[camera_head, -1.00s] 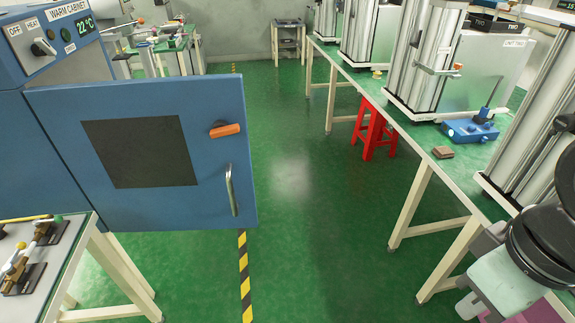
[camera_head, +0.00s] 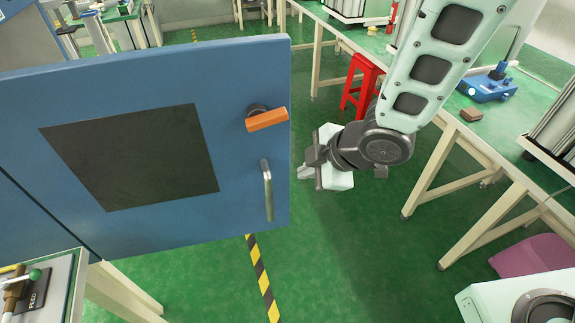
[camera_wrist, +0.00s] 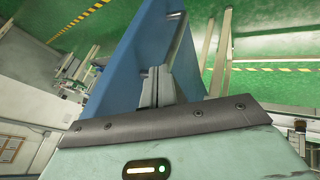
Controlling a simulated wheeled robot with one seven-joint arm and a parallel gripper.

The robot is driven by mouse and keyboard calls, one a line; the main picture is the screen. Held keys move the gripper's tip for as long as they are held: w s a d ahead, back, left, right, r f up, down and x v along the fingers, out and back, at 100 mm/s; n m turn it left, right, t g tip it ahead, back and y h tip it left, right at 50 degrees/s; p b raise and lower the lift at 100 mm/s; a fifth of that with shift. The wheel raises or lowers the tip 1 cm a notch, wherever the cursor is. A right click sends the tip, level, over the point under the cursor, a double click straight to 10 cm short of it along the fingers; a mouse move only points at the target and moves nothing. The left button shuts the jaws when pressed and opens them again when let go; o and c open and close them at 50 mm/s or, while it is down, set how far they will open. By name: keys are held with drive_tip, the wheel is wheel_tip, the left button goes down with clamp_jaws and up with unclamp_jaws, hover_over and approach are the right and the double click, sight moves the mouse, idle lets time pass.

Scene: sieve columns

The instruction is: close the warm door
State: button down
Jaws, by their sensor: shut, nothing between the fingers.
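The warm door (camera_head: 240,90) is a blue panel with a dark window (camera_head: 130,158), an orange latch (camera_head: 266,119) and an upright metal handle (camera_head: 267,190). It stands swung open, filling the left of the head view. My gripper (camera_head: 306,165) is shut and empty, just right of the door's free edge, at about the height between latch and handle. In the wrist view, the shut fingers (camera_wrist: 157,86) appear in front of the blue door (camera_wrist: 133,48), close to its edge. I cannot tell whether they touch it. Part of the cabinet body (camera_head: 35,235) shows at lower left.
A long bench (camera_head: 470,125) with a blue device (camera_head: 487,88) and a brown block (camera_head: 471,114) runs along the right. A red stool (camera_head: 361,84) stands beneath it. A small table (camera_head: 70,285) is at lower left. Green floor (camera_head: 345,260) is free between door and bench.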

sight(277, 172)
drive_tip(key=w+a+f, duration=0.1)
drive_tip(key=w+a+f+p, duration=0.1)
drive_tip(key=w+f, duration=0.1)
drive_tip(key=w+a+f+p, duration=0.1)
drive_tip(key=w+f, duration=0.1)
drive_tip(key=shift+w+a, duration=0.15)
drive_tip(key=shift+w, duration=0.05)
drive_tip(key=shift+w+a+f, duration=0.15)
drive_tip(key=shift+w, duration=0.4)
